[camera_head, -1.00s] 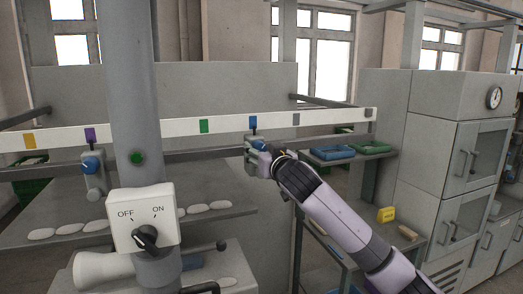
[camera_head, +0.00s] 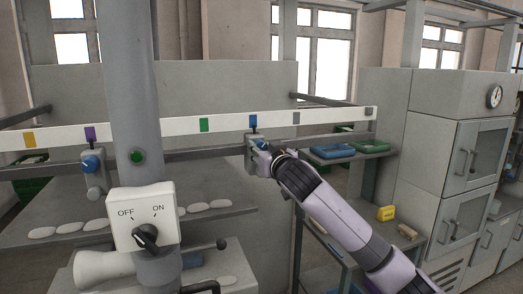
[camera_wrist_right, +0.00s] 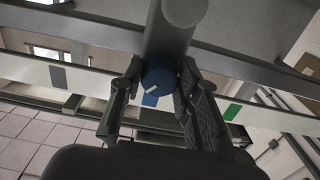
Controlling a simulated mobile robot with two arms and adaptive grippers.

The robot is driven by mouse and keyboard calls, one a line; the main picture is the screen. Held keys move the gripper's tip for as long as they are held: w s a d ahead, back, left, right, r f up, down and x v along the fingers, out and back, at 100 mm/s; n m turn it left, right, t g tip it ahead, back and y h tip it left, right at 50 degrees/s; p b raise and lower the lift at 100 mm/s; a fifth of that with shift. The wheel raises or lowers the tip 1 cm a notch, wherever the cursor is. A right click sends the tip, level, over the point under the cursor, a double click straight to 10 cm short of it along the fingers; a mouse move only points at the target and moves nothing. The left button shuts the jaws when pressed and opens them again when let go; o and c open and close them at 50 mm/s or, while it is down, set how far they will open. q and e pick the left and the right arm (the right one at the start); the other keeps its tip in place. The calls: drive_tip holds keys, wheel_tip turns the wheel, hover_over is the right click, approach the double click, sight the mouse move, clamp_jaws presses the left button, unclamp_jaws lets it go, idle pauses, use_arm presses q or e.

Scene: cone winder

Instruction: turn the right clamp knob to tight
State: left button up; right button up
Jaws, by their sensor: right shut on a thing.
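The right clamp (camera_head: 250,152) is a grey block on the rail under the white scale bar, below the bar's blue mark. In the head view the gripper hides most of the knob. The left clamp (camera_head: 94,178) has a similar blue knob (camera_head: 91,163) below the purple mark. My left gripper is not in view.
A grey post with an OFF/ON switch box (camera_head: 141,216) stands in front at the left. Below the rail is a grey shelf (camera_head: 60,205) with several white oval pieces. Blue (camera_head: 331,152) and green trays stand on a rack to the right of my gripper.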

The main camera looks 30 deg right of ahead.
drive_tip(key=n+p, duration=0.1)
drive_tip(key=n, duration=0.3)
drive_tip(key=shift+p, duration=0.3)
drive_tip(key=n, duration=0.2)
drive_tip(key=shift+n+p, duration=0.35)
drive_tip(key=shift+n, duration=0.05)
drive_tip(key=n, duration=0.4)
drive_tip(key=shift+d, duration=0.1)
drive_tip(key=shift+n, duration=2.5)
drive_tip(key=o, duration=1.2)
